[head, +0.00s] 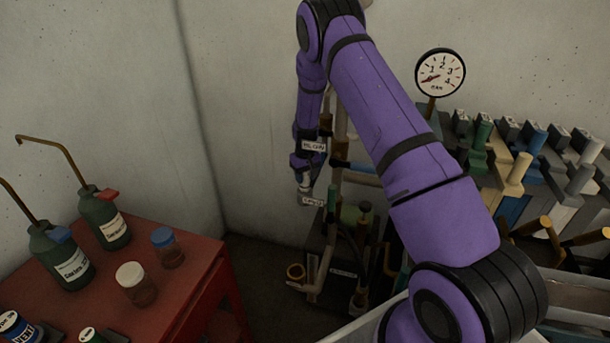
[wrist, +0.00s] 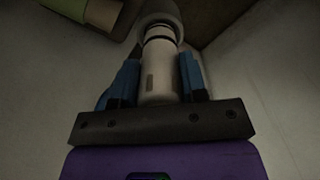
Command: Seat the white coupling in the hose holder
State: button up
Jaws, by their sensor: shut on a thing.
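The white coupling (wrist: 160,70) stands between the two blue fingers of my gripper (wrist: 155,82) in the wrist view, and they are shut on it. Its far end, with dark rings, meets a rounded grey-white ring (wrist: 163,14); I cannot tell whether it is inside or only in front of it. In the head view, my gripper (head: 304,164) points down at the left side of the pipe stand, and the pale coupling (head: 304,183) shows small below it. A small white label (head: 313,201) is just under it. I cannot make out the hose holder for certain.
A red cabinet (head: 185,275) with bottles and jars stands at the left. A pressure gauge (head: 440,73) and rows of coloured valve handles (head: 482,135) are at the right. Pipes (head: 330,260) rise close beside my gripper. The wall left of it is bare.

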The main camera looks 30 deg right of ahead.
jog(key=shift+f, duration=0.95)
jog(key=o, duration=1.3)
jog(key=shift+c, duration=0.2)
notch_tip(320, 180, up, 11)
jog(key=shift+s+f, duration=0.1)
jog(key=shift+s+a, duration=0.1)
